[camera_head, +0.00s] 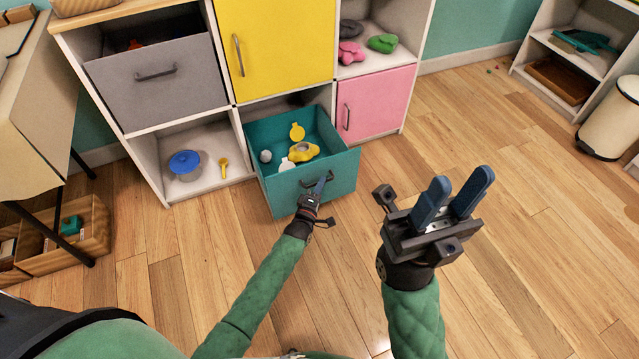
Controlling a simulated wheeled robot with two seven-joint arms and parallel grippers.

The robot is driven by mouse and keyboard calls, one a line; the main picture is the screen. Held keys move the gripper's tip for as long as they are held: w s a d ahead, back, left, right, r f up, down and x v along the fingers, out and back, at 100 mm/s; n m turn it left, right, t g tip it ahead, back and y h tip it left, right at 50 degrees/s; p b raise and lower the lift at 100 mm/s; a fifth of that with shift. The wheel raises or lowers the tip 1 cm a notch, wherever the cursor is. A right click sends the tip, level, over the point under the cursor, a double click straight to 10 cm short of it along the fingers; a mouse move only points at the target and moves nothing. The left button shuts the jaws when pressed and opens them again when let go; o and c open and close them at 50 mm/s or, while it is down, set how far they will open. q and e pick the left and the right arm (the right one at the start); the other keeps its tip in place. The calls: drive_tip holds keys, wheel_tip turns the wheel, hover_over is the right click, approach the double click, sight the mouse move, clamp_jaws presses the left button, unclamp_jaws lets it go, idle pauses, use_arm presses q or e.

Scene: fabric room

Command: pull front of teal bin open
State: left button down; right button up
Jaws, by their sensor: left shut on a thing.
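The teal bin (285,197) is in the bottom row of the shelf unit, in the middle column. It stands pulled part of the way out, and its open top shows several small things inside, among them a yellow piece (304,151) and a white ball (266,156). My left gripper (319,187) is at the bin's front face, shut on the dark handle (309,184); its fingers partly hide the handle. My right gripper (451,197) is open and empty, in the air to the right of the bin, with its two blue fingers apart.
A grey bin (165,95) sticks out at the upper left. A yellow door (283,45) and a pink door (373,104) are shut. A blue lidded pot (185,163) sits in the lower left cubby. The wood floor (540,230) is clear to the right.

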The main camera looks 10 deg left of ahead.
use_arm(q)
drive_tip(key=shift+f, duration=0.1)
drive_tip(key=c, duration=1.5)
unclamp_jaws()
drive_tip(key=shift+s, duration=0.1)
drive_tip(key=shift+p+v, duration=0.85)
drive_tip(key=shift+v, duration=2.95)
